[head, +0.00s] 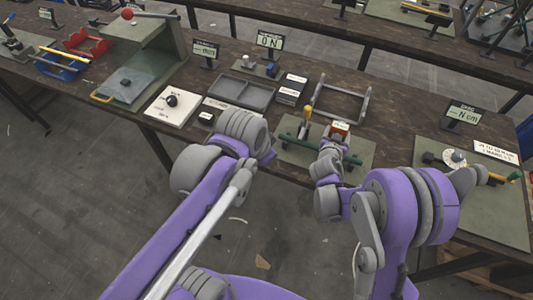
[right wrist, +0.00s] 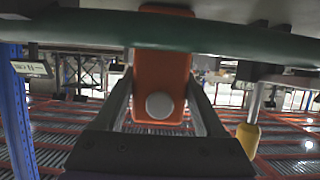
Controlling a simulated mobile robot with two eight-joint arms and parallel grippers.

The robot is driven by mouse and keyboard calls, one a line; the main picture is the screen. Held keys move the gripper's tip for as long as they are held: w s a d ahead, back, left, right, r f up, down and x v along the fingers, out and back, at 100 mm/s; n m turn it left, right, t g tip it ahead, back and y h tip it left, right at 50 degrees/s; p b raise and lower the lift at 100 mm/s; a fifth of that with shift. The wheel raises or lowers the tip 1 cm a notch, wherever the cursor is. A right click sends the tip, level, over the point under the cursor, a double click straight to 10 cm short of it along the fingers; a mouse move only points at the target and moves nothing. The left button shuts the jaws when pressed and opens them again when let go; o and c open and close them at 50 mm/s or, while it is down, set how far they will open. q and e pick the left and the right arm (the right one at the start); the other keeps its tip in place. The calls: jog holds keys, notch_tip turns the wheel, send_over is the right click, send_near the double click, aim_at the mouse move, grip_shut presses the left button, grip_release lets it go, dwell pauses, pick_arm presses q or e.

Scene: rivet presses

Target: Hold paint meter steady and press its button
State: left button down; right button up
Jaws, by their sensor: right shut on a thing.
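The paint meter is an orange-red block with a pale top (head: 340,129), over the green mat at the table's front edge. In the right wrist view its orange body (right wrist: 162,75) has a round grey-white button (right wrist: 160,105) at its lower end. My right gripper (head: 332,148) is shut on the paint meter; its two fingers (right wrist: 165,100) stand on either side of the orange body. The button lies uncovered between the fingers. My left arm's wrist (head: 262,150) is left of the meter, apart from it; its fingertips cannot be made out.
A green bar (right wrist: 230,38) crosses close to the meter. A yellow-handled tool (head: 307,113) stands just left of it. A metal frame (head: 342,101) is behind, and a grey tray (head: 240,92) is to the left. A dial fixture (head: 455,158) sits on the right-hand mat.

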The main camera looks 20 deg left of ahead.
jog(key=o, duration=1.5)
jog(key=shift+s, duration=0.1)
jog(key=v, duration=1.2)
jog(key=s+d+r+g+h, duration=0.1)
jog(key=s+d+r+g, duration=0.15)
jog(key=d, duration=0.45)
jog(key=s+d+r+g+h, duration=0.1)
jog(key=s+d+r+g, duration=0.15)
jog(key=d, duration=0.45)
pick_arm(q)
jog(key=s+a+f+n+t, duration=0.1)
jog(key=s+f+n, duration=0.3)
jog(key=n, duration=0.1)
jog(key=shift+s+a+f, duration=0.25)
jog(key=shift+s+f, duration=0.05)
jog(key=shift+s, duration=0.1)
pick_arm(e)
jog(key=s+d, duration=0.1)
jog(key=s, duration=0.4)
jog(key=s+d+g+y, duration=0.1)
jog(key=s+d, duration=0.1)
jog(key=s, duration=0.2)
jog(key=s+d+g+y, duration=0.1)
jog(key=s, duration=0.4)
jog(key=shift+s+d+r, duration=0.15)
jog(key=shift+s+d, duration=0.15)
